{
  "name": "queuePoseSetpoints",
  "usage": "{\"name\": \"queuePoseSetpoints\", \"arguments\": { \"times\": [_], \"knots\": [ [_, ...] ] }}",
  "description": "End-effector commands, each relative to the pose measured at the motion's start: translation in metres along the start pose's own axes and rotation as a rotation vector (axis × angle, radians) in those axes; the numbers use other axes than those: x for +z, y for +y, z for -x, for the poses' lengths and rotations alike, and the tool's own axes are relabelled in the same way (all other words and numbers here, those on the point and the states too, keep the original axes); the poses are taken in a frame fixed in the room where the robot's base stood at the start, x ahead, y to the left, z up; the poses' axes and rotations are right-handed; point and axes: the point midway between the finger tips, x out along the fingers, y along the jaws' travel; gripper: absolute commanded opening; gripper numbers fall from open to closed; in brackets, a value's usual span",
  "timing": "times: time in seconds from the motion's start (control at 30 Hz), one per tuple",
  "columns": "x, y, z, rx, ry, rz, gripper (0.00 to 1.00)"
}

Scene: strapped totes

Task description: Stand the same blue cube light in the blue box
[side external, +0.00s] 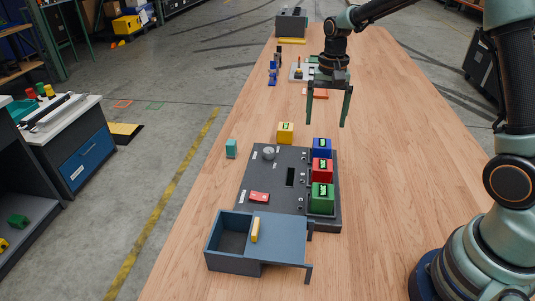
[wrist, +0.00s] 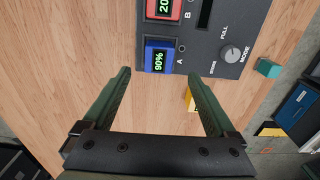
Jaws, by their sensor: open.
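The blue cube light (side external: 321,147) sits in the far bay of a dark charging panel (side external: 267,185), at the right side. In the wrist view the blue cube (wrist: 160,56) shows a green "90%" display beside the letter A. The blue-grey box (side external: 233,265) stands at the near end of the panel. Its left compartment is uncovered and looks empty; a flat lid with a yellow handle (side external: 255,230) extends to the right. My gripper (side external: 326,124) is open and empty, fingers down, above and beyond the blue cube. In the wrist view the cube appears ahead between the fingers (wrist: 160,78).
Red (side external: 322,170) and green (side external: 322,196) cubes fill the bays nearer the box. A yellow cube (side external: 285,132) stands just beyond the panel. A teal block (side external: 231,149) stands left. The table's right side is clear.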

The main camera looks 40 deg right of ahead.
Motion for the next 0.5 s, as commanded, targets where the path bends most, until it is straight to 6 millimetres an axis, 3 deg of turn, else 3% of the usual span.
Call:
{"name": "queuePoseSetpoints", "arguments": {
  "times": [0.1, 0.33, 0.5],
  "knots": [
    [0.0, 0.0, 0.018, -0.001, 0.002, 0.0, 0.92],
    [0.003, 0.001, 0.037, -0.006, 0.008, 0.014, 0.92],
    [0.024, 0.006, 0.065, -0.046, 0.066, 0.119, 0.92]
  ]
}}
